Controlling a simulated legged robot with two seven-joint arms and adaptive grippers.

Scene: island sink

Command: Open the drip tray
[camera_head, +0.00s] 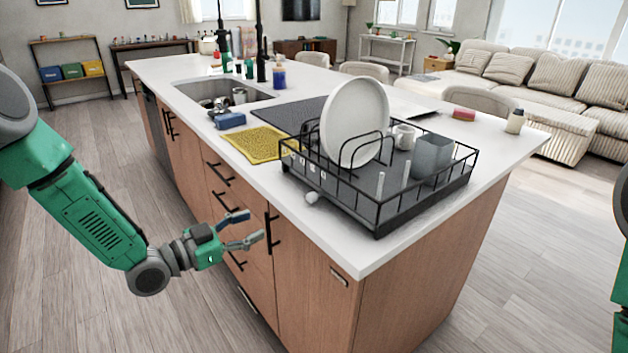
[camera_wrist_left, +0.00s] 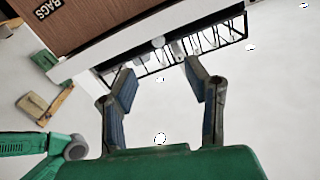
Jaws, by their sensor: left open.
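A black wire dish rack (camera_head: 463,175) stands on a dark drip tray at the near end of the white island counter. A small whitish round knob or spout (camera_head: 312,197) sticks out from its front left side, over the counter edge. The rack (camera_wrist_left: 205,38) and the light knob (camera_wrist_left: 158,41) also show in the left wrist view. My left gripper (camera_head: 252,228) is open and empty. It is in front of the island's cabinet doors, left of the knob and lower, apart from it. In the wrist view its two fingers (camera_wrist_left: 160,82) are spread below the knob. My right gripper is out of view.
The rack holds a large white plate (camera_head: 355,120), a mug (camera_head: 404,136) and a grey cup (camera_head: 432,155). A yellow cloth (camera_head: 256,144), blue object (camera_head: 230,121) and sink (camera_head: 215,92) lie beyond. Black door handles (camera_head: 270,229) project near my gripper. Floor left is clear.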

